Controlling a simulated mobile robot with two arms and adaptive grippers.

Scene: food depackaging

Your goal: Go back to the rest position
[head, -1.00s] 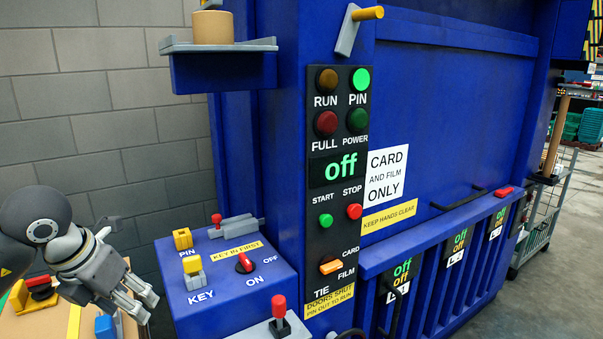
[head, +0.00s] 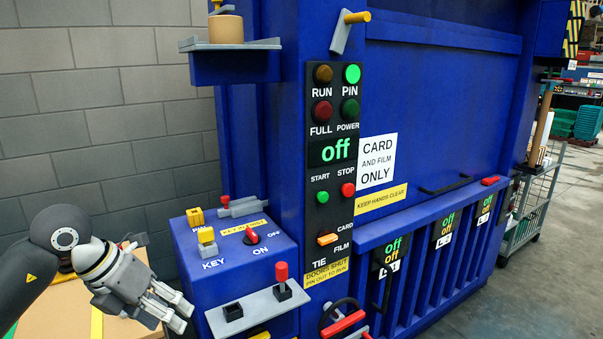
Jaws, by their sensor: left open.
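My left gripper (head: 172,306) is at the lower left in the head view, in front of the left side of the blue key box (head: 190,262). Its fingers are apart and nothing shows between them. It sits over the near right side of a cardboard-coloured surface (head: 40,315). My right gripper is not in view.
The blue baler (head: 440,110) fills the middle, with a control panel (head: 330,170) reading "off". A grey shelf (head: 255,308) with a red-knobbed lever (head: 282,280) juts out right of my left gripper. A wire cart (head: 530,205) stands at the right. Floor at the lower right is clear.

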